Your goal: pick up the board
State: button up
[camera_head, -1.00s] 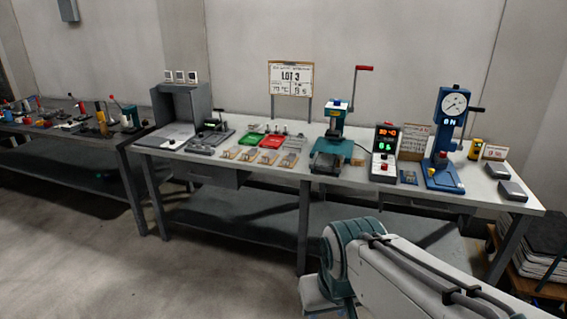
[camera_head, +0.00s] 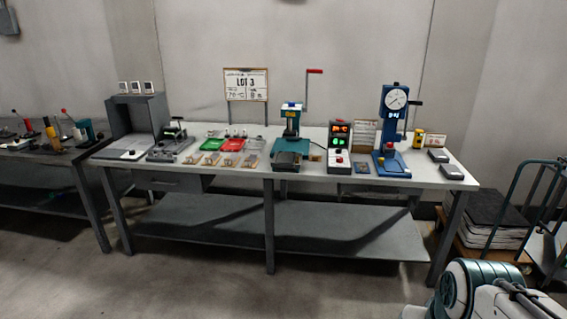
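I cannot tell for sure which thing is the board. A small dark blue flat piece (camera_head: 362,168) lies on the bench between the box with lit digits and the blue gauge press. Several small tan-edged flat pieces (camera_head: 212,159) lie in a row near the front edge, left of centre. My gripper is not in view; only part of my arm shows at the lower right, apart from the bench.
The long grey workbench (camera_head: 300,183) carries a green press (camera_head: 290,137), the digit box (camera_head: 339,147), the blue gauge press (camera_head: 393,130), and red (camera_head: 233,145) and green trays. A cart and a paper stack (camera_head: 497,220) stand right. The floor before the bench is open.

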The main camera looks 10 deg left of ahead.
aim_at(250, 162)
jog(key=z, duration=0.05)
jog(key=i, duration=2.75)
jog(key=u, duration=1.65)
jog(key=i, duration=0.95)
jog(key=u, duration=0.85)
